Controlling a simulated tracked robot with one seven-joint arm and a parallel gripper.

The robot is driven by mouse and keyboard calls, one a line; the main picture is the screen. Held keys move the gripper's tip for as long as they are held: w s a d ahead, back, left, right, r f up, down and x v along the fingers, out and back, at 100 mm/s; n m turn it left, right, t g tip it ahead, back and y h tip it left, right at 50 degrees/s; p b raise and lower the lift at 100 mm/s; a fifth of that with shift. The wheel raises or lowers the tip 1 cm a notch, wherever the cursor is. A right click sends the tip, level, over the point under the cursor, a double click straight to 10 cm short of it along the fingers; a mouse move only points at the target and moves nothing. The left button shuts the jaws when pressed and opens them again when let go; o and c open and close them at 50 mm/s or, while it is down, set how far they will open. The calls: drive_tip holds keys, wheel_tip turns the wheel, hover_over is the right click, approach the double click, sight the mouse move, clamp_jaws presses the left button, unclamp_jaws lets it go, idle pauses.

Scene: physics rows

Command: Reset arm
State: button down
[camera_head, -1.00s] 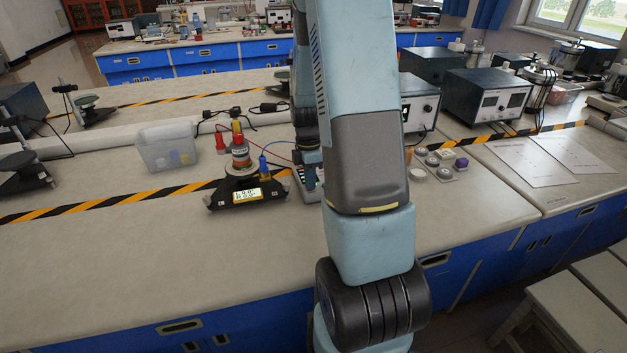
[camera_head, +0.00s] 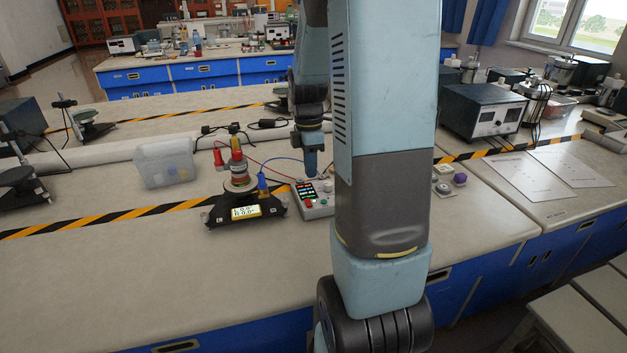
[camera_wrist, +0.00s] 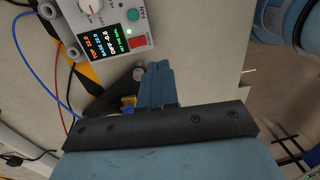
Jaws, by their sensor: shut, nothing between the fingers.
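My gripper (camera_wrist: 158,84) shows in the wrist view with its two blue fingers pressed together and nothing between them. In the head view my gripper (camera_head: 311,168) points down above the bench, just behind and above a small grey meter box (camera_head: 318,207). The meter box, with a lit display and a red switch, also shows in the wrist view (camera_wrist: 105,25), beyond the fingertips and apart from them. My arm crosses the head view from top to bottom and hides part of the bench behind it.
A clear plastic bin (camera_head: 165,165) is farther left. Dark power units (camera_head: 484,105) stand at right. The front left bench (camera_head: 120,275) is clear.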

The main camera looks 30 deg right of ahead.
drive_tip(key=shift+s+r, duration=0.15)
drive_tip(key=shift+r, duration=1.15)
drive_tip(key=shift+a, duration=0.1)
